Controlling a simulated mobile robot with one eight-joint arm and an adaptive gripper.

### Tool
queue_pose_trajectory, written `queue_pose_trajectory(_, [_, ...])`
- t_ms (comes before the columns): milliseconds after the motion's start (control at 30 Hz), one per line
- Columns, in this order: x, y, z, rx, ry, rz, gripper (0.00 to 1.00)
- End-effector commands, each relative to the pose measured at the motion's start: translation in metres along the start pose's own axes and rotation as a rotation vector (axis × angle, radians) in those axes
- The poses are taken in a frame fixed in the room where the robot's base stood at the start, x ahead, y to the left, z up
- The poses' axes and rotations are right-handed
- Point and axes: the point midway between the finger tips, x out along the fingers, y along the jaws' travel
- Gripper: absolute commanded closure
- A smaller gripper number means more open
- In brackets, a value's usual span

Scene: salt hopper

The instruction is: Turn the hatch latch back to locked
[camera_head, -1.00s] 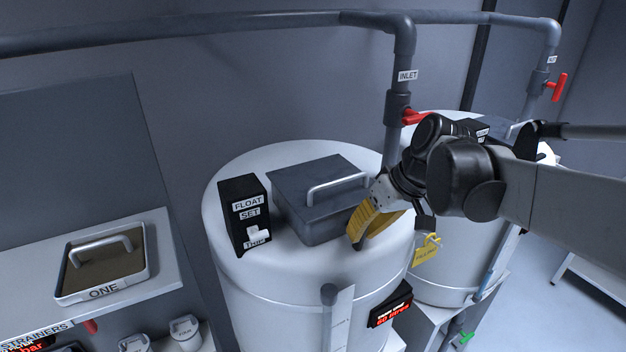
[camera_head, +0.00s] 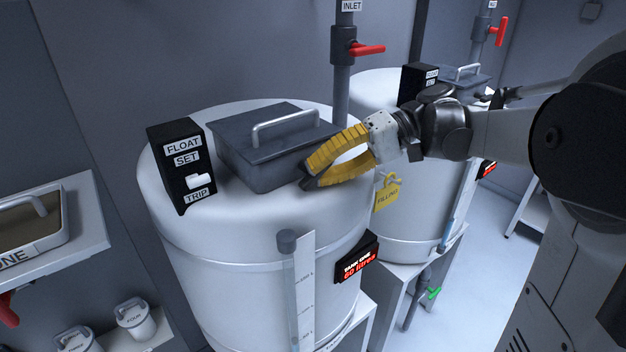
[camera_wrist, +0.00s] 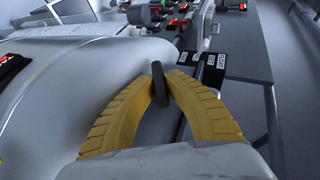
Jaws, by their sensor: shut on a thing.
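The hatch (camera_head: 262,142) is a dark grey box lid with a pale bar handle (camera_head: 284,124) on top of the near white tank (camera_head: 230,240). My gripper (camera_head: 308,177) has yellow padded fingers and is at the front right corner of the hatch. In the wrist view my fingertips (camera_wrist: 159,84) meet on a small dark upright piece, the latch (camera_wrist: 159,88), and are shut on it. In the head view the fingers mostly hide the latch, so I cannot tell which way it points.
A black float set box (camera_head: 181,165) with a white switch stands left of the hatch. A yellow tag (camera_head: 387,193) hangs right of the tank. A red-handled inlet valve (camera_head: 366,49) is behind. A second tank (camera_head: 400,235) stands at the right.

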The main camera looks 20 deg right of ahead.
Motion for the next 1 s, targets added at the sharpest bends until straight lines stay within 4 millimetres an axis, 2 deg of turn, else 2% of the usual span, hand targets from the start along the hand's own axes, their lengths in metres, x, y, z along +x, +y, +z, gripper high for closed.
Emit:
queue_pose_trajectory(33, [0.0016,0.0053,0.001,0.012,0.0,-0.022,1.0])
queue_pose_trajectory(333, [0.0009,0.0031,0.0006,0.052,0.0,-0.12,1.0])
queue_pose_trajectory(867, [0.0005,0.0017,0.0004,0.061,0.0,-0.139,1.0])
queue_pose_trajectory(900, [0.0006,0.0017,0.0004,0.061,0.0,-0.139,0.78])
queue_pose_trajectory(933, [0.0006,0.0017,0.0004,0.061,0.0,-0.139,0.69])
queue_pose_trajectory(967, [0.0005,0.0016,0.0003,0.061,0.0,-0.139,0.64])
queue_pose_trajectory(1000, [0.0005,0.0016,0.0003,0.061,0.0,-0.139,0.64])
